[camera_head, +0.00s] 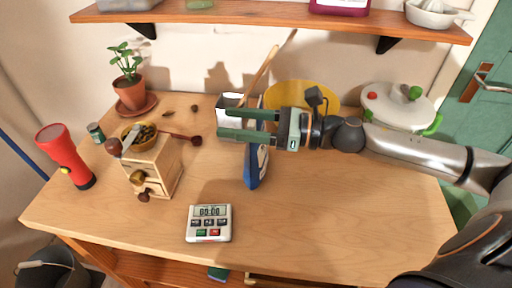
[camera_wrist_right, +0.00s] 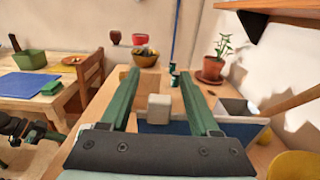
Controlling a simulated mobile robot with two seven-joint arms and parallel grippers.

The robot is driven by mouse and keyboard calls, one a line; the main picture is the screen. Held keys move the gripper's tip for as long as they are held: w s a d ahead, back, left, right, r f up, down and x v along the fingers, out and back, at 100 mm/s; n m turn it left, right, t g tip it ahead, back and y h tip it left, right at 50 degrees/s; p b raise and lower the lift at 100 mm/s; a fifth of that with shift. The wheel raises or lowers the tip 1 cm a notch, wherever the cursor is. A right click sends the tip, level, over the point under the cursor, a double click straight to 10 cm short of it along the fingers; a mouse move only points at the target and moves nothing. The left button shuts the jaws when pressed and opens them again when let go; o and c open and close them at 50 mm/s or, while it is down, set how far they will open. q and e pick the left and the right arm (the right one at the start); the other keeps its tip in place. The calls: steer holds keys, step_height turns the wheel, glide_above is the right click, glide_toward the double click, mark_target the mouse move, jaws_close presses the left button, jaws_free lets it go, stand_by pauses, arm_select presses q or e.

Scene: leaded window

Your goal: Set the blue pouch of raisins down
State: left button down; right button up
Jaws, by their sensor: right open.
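The blue pouch (camera_head: 252,168) stands upright on the wooden table, just below and partly behind my right gripper in the head view. Its blue top also shows low in the right wrist view (camera_wrist_right: 240,130), behind the fingers. My right gripper (camera_head: 224,123) is open, its two green fingers apart and pointing left over the pouch's upper part. Nothing is clearly held between the fingers (camera_wrist_right: 159,74). The gripper hides part of the pouch. A dark arm part with green fingers, likely my left gripper (camera_wrist_right: 35,132), shows small at the left edge of the right wrist view.
A coffee grinder (camera_head: 155,168), timer (camera_head: 209,224), red torch (camera_head: 64,155) and potted plant (camera_head: 128,90) stand on the table. A shelf (camera_head: 270,13) hangs above. The front right is clear.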

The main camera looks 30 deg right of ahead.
jaws_close()
stand_by(0.6)
stand_by(0.9)
